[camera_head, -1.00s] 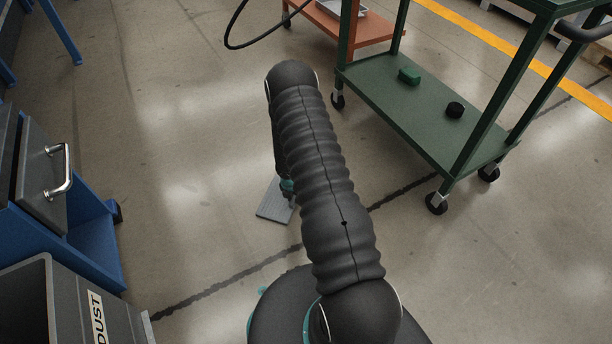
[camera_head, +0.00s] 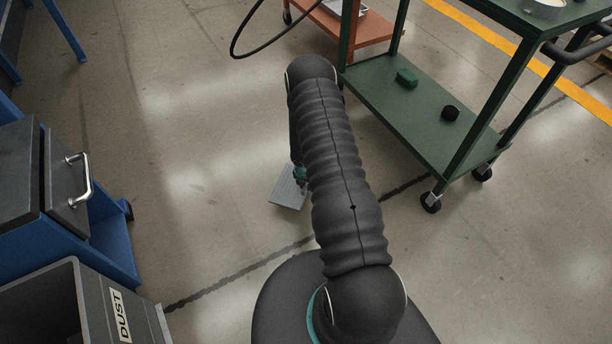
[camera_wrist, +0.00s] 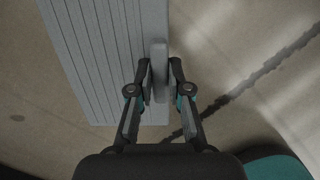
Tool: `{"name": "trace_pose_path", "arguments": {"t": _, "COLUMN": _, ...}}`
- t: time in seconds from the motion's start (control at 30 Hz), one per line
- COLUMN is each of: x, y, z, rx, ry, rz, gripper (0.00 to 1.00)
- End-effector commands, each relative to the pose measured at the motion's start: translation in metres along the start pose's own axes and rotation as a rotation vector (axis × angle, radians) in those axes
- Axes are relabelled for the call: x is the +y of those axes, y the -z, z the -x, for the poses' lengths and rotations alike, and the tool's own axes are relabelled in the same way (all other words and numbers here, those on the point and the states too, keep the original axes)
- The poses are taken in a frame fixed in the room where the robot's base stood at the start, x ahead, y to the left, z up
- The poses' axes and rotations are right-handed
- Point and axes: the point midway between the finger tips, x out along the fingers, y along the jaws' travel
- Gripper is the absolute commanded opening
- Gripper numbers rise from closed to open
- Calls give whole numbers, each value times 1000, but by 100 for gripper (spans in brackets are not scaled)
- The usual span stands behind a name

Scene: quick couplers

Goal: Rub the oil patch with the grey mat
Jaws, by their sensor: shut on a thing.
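The grey mat (camera_wrist: 90,50) is a flat plate with long grooves and a raised grip bar (camera_wrist: 159,70). My gripper (camera_wrist: 160,78) is shut on that bar, with one finger on each side, in the wrist view. In the head view the mat (camera_head: 287,190) is low over or on the floor, partly behind my arm; I cannot tell whether it touches. My gripper (camera_head: 300,174) shows there only in part. I see no clear oil patch in either view; the floor under the mat is hidden.
A green cart (camera_head: 425,115) stands at the right with small items on its lower shelf. A blue drawer unit (camera_head: 80,235) and a grey DUST bin (camera_head: 75,290) stand at the left. A dark line (camera_head: 240,272) crosses the floor. Open floor (camera_head: 200,110) lies beyond the mat.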

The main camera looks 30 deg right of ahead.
Motion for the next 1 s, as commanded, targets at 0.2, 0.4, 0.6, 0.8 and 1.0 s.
{"name": "trace_pose_path", "arguments": {"t": 0.2, "x": 7, "y": -1, "z": 23, "rx": -2, "ry": -3, "rz": 11, "gripper": 0}}
{"name": "trace_pose_path", "arguments": {"t": 0.4, "x": 10, "y": 1, "z": 30, "rx": -1, "ry": -3, "rz": 18, "gripper": 0}}
{"name": "trace_pose_path", "arguments": {"t": 0.6, "x": 10, "y": 1, "z": 29, "rx": -1, "ry": -3, "rz": 18, "gripper": 0}}
{"name": "trace_pose_path", "arguments": {"t": 0.8, "x": 11, "y": -1, "z": 34, "rx": -3, "ry": 2, "rz": -17, "gripper": 0}}
{"name": "trace_pose_path", "arguments": {"t": 1.0, "x": 18, "y": -7, "z": 62, "rx": -4, "ry": 32, "rz": -235, "gripper": 0}}
